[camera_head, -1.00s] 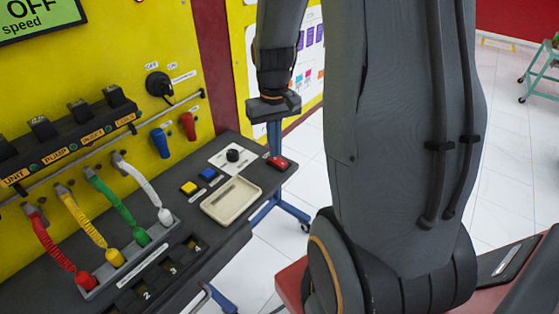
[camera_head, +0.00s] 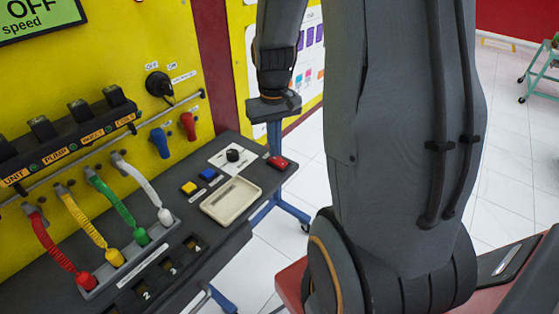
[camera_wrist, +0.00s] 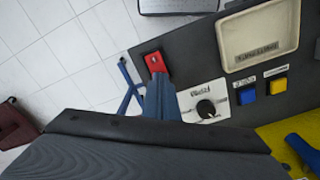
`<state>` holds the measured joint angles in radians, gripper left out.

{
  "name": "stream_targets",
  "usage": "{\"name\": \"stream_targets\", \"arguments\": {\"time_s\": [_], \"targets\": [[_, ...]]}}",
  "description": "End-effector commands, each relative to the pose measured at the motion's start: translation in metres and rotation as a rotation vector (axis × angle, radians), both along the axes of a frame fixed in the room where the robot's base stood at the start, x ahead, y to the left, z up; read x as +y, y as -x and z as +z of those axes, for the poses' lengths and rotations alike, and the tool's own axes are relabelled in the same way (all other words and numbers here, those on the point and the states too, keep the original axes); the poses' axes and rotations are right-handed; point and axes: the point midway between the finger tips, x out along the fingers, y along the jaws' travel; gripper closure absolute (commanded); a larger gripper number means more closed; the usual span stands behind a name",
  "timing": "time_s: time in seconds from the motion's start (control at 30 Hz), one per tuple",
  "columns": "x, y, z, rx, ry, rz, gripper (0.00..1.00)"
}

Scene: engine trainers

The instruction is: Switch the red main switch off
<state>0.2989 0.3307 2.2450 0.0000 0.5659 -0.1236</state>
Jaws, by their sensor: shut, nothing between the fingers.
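The red main switch (camera_head: 280,163) is a small red rocker on the far right end of the dark console, in the head view. In the wrist view the red switch (camera_wrist: 154,61) sits on a black plate near the console's edge. My gripper (camera_head: 275,153) points down at it, with its blue-grey fingers shut and empty. In the wrist view the fingertips of my gripper (camera_wrist: 157,77) overlap the lower end of the red switch. I cannot tell whether they touch it or which way the rocker is tilted.
A black knob (camera_head: 233,155) on a white plate, blue and yellow buttons and a cream tray (camera_head: 213,213) lie close by. Coloured cables (camera_head: 120,212) stand further left. The yellow panel (camera_head: 215,90) rises behind; open floor lies to the right.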

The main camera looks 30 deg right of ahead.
Motion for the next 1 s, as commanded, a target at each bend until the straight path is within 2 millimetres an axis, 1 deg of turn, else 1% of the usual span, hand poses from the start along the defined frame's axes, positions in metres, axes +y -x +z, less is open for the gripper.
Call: {"name": "stream_targets", "arguments": {"time_s": [1.0], "targets": [[0.0,0.0,-0.012,0.001,0.0,0.0,1.0]]}}
